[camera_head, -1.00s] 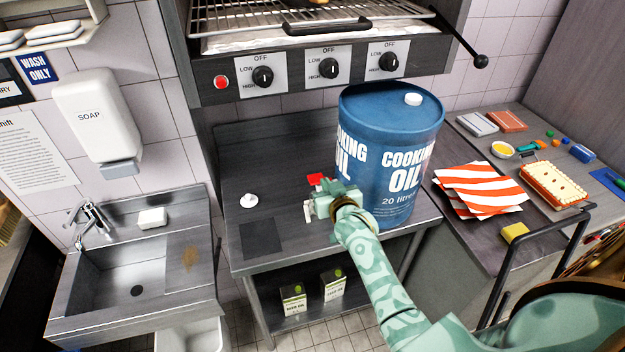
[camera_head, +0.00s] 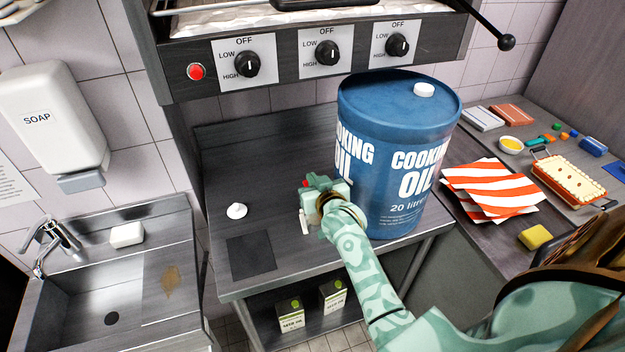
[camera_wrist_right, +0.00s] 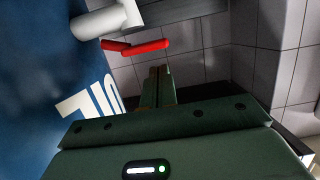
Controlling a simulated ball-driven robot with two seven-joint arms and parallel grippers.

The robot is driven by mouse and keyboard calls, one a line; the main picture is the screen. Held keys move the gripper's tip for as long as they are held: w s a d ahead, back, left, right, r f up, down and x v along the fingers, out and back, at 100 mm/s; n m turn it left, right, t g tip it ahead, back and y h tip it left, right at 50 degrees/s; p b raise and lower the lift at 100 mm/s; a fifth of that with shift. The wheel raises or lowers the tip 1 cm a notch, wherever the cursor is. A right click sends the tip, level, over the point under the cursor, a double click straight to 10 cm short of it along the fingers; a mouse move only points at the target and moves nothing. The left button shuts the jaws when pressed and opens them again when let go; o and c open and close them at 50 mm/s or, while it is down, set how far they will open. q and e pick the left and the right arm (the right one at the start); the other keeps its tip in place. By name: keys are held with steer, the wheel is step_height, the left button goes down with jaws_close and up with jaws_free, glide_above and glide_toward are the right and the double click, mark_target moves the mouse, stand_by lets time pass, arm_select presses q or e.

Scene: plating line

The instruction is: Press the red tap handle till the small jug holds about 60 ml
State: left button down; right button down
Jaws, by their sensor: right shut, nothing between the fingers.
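The blue cooking oil drum (camera_head: 398,150) stands on the steel counter. A bit of the red tap handle (camera_head: 305,184) shows at its left side, mostly hidden behind my right gripper (camera_head: 312,197). In the right wrist view the red handle (camera_wrist_right: 140,46) lies beyond and above my shut, empty fingers (camera_wrist_right: 158,82), near the white tap (camera_wrist_right: 105,20) on the drum. A gap seems to show between fingertips and handle. A small pale piece (camera_head: 304,222) shows beside my right gripper; I cannot tell whether it is the jug. The jug is not clearly seen. My left gripper is not in view.
A small white object (camera_head: 237,211) and a dark square mat (camera_head: 251,258) are on the counter's left part, otherwise bare. A grill with dials (camera_head: 327,53) overhangs the back. Striped cloths (camera_head: 492,187) and a yellow sponge (camera_head: 535,237) lie on the right counter.

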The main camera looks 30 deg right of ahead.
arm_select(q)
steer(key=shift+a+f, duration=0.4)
arm_select(e)
steer(key=f, duration=0.1)
steer(key=f+n, duration=0.1)
steer(key=f, duration=0.1)
steer(key=shift+a+h, duration=0.3)
steer(key=shift+a, duration=0.1)
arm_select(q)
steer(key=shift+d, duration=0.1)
arm_select(e)
steer(key=shift+f, duration=0.1)
stand_by(0.6)
